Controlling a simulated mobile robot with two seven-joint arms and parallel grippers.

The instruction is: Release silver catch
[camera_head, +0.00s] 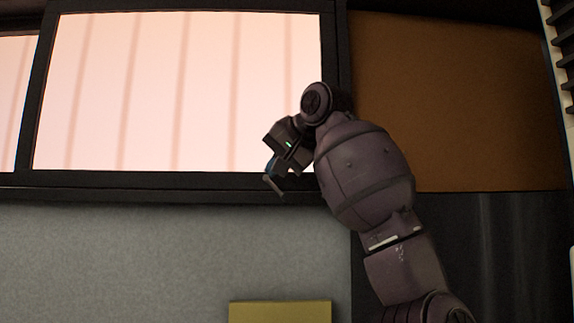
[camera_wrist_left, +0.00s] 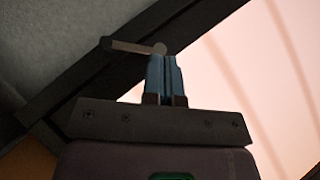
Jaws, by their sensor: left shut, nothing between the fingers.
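The silver catch (camera_head: 274,186) is a short bar at the lower frame of the bright window, slanting down to the right in the head view. In the left wrist view the catch (camera_wrist_left: 133,47) shows a round end beside my fingertips, and its bar reaches away to the left. My left gripper (camera_head: 270,172) is at the catch, with its blue fingers shut together and nothing between them. In the left wrist view the tips of my left gripper (camera_wrist_left: 164,58) are right by the round end; I cannot tell whether they touch. My right gripper is not in view.
The window (camera_head: 180,90) has a dark frame (camera_head: 150,180) with a grey wall (camera_head: 130,260) below it. A brown panel (camera_head: 450,100) is to the right. A yellow block-like thing (camera_head: 280,312) shows at the bottom edge. A white slatted thing stands at the far right.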

